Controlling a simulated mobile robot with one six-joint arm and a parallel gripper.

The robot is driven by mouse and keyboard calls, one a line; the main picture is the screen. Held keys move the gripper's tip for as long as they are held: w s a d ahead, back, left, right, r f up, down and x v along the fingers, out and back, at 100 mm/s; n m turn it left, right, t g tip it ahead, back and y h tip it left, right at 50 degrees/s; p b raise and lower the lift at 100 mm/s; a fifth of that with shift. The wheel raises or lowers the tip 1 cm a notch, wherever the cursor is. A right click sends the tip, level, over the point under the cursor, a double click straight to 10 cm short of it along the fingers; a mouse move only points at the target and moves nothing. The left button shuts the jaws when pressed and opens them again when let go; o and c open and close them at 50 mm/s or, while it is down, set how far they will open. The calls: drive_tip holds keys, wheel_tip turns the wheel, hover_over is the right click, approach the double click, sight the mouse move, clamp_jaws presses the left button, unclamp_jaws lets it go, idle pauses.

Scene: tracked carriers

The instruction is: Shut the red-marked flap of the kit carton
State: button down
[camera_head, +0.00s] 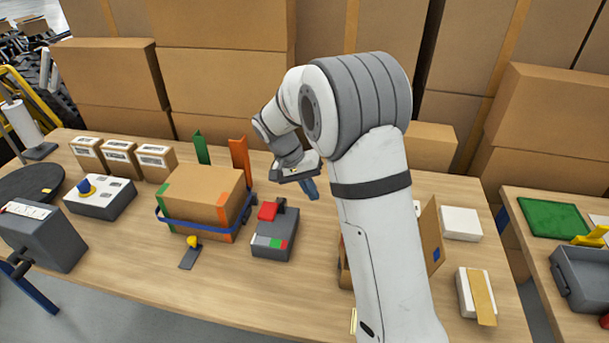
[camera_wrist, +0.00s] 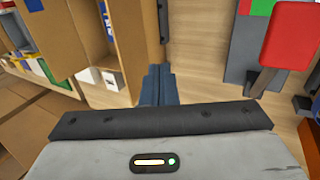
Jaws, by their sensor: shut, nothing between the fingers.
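The kit carton (camera_head: 343,272) is mostly hidden behind my arm in the head view. One raised flap (camera_head: 430,228) with a blue mark shows to the right of my arm. In the wrist view an open carton (camera_wrist: 130,45) shows its brown panels, with small white and coloured items (camera_wrist: 100,78) beside them. I cannot clearly make out the red-marked flap or its angle. My gripper (camera_head: 309,188) has its blue fingers together and empty, above the table behind the carton. In the wrist view the fingertips (camera_wrist: 157,85) are close to a brown panel; I cannot tell whether they touch.
A grey device with a red lever (camera_head: 268,211) stands left of my arm. Left of it is a strapped carton (camera_head: 205,190) with green and orange marks. White boxes (camera_head: 461,223) lie on the right.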

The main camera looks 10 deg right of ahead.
drive_tip(key=s+d+f+p, duration=0.1)
drive_tip(key=d+f+p, duration=0.1)
drive_tip(key=d, duration=0.3)
drive_tip(key=shift+s+d+f, duration=0.25)
drive_tip(key=shift+s, duration=0.15)
